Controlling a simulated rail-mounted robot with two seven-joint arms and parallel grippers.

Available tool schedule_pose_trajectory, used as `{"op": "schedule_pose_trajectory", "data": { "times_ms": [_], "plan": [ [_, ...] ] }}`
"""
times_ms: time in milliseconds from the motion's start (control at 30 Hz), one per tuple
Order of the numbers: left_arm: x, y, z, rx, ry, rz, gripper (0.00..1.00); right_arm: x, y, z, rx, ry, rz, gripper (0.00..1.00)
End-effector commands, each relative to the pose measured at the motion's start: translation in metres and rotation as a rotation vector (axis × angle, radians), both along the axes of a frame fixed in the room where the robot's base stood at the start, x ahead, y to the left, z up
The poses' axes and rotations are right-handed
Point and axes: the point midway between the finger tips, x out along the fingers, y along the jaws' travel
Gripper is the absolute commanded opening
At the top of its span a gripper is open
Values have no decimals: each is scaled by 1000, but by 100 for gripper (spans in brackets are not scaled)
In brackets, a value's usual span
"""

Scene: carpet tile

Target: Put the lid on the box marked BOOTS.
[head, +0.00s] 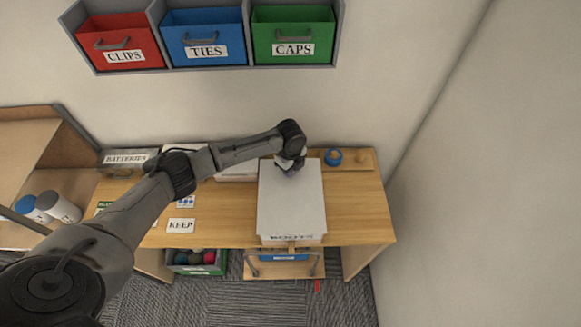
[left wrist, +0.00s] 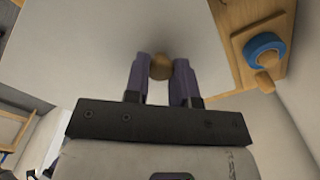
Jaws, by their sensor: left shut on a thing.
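A flat white lid (head: 290,205) lies level over a pale box (head: 291,239) at the right part of the wooden desk. The box front carries dark lettering too small to read, so I cannot confirm it says BOOTS. My left gripper (head: 290,163) is at the lid's far part. In the left wrist view my left gripper (left wrist: 160,72) is shut on a round brown knob (left wrist: 160,66) on the white lid (left wrist: 100,45). Whether the lid rests on the box or hovers just above it, I cannot tell. My right gripper is out of view.
A blue ring (head: 333,157) sits on a wooden board right of the lid. A BATTERIES box (head: 130,157) and a KEEP card (head: 181,226) are to the left. CLIPS, TIES and CAPS bins (head: 293,35) hang above. A green bin (head: 196,269) is under the desk.

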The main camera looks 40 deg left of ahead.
Motion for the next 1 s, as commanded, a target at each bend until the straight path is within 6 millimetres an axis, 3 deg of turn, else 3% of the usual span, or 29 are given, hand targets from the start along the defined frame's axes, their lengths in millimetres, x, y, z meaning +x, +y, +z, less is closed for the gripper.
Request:
{"op": "schedule_pose_trajectory", "data": {
  "times_ms": [1000],
  "plan": [
    [0,0,-6,0,0,0,0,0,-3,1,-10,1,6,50]
  ]
}}
